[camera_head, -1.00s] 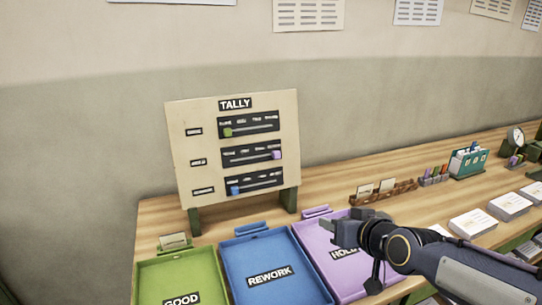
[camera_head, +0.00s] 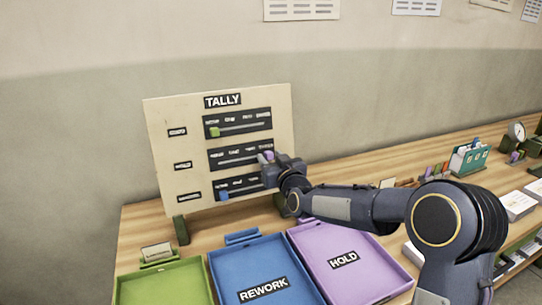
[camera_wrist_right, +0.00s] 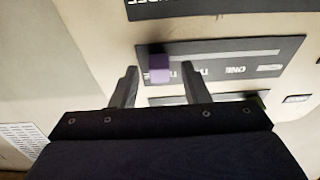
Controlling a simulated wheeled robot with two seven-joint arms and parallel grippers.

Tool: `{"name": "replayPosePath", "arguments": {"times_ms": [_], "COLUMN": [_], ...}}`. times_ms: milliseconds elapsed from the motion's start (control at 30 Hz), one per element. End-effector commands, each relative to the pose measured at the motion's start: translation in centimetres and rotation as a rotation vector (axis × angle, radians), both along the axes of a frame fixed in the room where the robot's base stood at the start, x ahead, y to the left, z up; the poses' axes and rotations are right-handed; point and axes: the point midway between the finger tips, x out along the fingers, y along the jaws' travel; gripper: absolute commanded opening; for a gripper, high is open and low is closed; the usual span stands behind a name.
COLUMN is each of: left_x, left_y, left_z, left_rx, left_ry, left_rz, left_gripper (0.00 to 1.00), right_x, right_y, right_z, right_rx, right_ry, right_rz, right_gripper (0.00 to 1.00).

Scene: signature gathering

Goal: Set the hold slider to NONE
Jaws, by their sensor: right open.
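The TALLY board (camera_head: 160,128) stands upright at the back of the table with three slider tracks. The purple slider knob (camera_head: 268,155) sits at the right end of the middle track (camera_head: 232,158). My right gripper (camera_head: 268,165) is at the board in front of that end and partly hides it. In the right wrist view, the purple knob (camera_wrist_right: 159,68) lies between the open fingertips (camera_wrist_right: 159,74), with gaps on both sides. The small track labels are too blurred to read surely. My left gripper is not in view.
The green knob (camera_head: 214,132) is at the left end of the top track, the blue knob (camera_head: 223,196) near the left of the bottom one. Green (camera_head: 135,288), blue (camera_head: 215,270) and purple (camera_head: 390,262) trays lie below. Card holders and papers stand at the right.

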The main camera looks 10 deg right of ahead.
Motion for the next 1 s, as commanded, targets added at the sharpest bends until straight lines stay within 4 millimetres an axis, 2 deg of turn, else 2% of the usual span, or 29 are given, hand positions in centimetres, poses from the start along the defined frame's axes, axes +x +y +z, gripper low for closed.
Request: {"name": "replayPosePath", "arguments": {"times_ms": [133, 367, 600, 700, 900, 1000], "left_x": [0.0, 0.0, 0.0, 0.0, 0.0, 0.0], "left_y": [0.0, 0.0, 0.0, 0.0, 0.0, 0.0], "left_z": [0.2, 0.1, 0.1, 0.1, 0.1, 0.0], "left_rx": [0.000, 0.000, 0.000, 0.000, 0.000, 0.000], "left_ry": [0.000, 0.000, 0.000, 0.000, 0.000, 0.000], "left_rz": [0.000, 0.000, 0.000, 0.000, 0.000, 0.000], "left_gripper": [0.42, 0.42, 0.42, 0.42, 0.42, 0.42], "right_x": [0.7, 0.8, 0.7, 0.7, 0.7, 0.6], "right_y": [0.1, 0.1, 0.1, 0.1, 0.2, 1.2], "right_z": [0.0, -0.1, -0.1, -0.1, -0.1, -0.1], "right_rx": [0.000, 0.001, 0.001, 0.001, 0.001, 0.001], "right_ry": [0.001, 0.002, 0.001, 0.002, 0.002, 0.000], "right_rz": [0.000, 0.000, 0.000, 0.000, 0.000, 0.004], "right_gripper": [0.42, 0.42, 0.10, 0.00, 0.00, 0.00]}}
